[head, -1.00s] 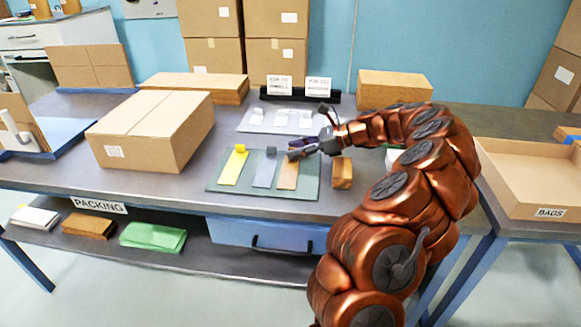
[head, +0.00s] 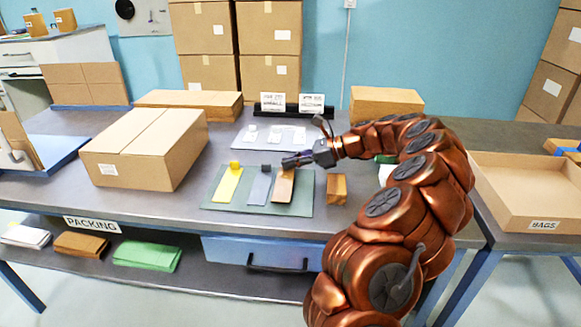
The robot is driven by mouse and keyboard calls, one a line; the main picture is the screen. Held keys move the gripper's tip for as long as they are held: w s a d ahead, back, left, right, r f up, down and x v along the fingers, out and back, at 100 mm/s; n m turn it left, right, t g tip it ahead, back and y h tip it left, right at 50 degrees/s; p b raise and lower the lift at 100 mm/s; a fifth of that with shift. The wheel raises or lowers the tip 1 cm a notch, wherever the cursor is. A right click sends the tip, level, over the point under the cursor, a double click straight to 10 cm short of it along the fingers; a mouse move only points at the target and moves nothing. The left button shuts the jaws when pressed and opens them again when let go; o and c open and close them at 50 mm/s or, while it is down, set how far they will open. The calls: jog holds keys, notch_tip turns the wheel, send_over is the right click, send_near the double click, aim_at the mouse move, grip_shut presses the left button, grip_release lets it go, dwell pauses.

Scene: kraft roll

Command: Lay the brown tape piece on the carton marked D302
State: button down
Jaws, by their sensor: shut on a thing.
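The brown tape piece (head: 283,188) is a flat strip at the right of a row of three on a green-grey mat (head: 225,206). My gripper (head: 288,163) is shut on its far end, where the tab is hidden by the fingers. The strip's far end looks slightly raised; I cannot tell whether the near end touches the mat. A large closed carton (head: 140,150) stands left of the mat, with a white label (head: 107,169) too small to read, so I cannot confirm D302.
A yellow strip (head: 228,187) and a grey strip (head: 259,188) lie beside the brown one. A small brown block (head: 336,189) stands right of the mat. Behind are a pale tray (head: 245,142) and two printed cards (head: 292,103). Bare table separates carton and mat.

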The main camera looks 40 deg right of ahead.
notch_tip(320, 180, up, 2)
jog(key=shift+r, duration=0.15)
jog(key=s+a, duration=0.3)
jog(key=a, duration=0.1)
jog(key=s+a+r, duration=0.1)
jog(key=s+a, duration=0.2)
jog(key=a, duration=0.2)
jog(key=s+a+p, duration=0.1)
jog(key=s+a, duration=0.1)
jog(key=a, duration=0.2)
jog(key=shift+s+a+r, duration=0.15)
jog(key=shift+s, duration=0.25)
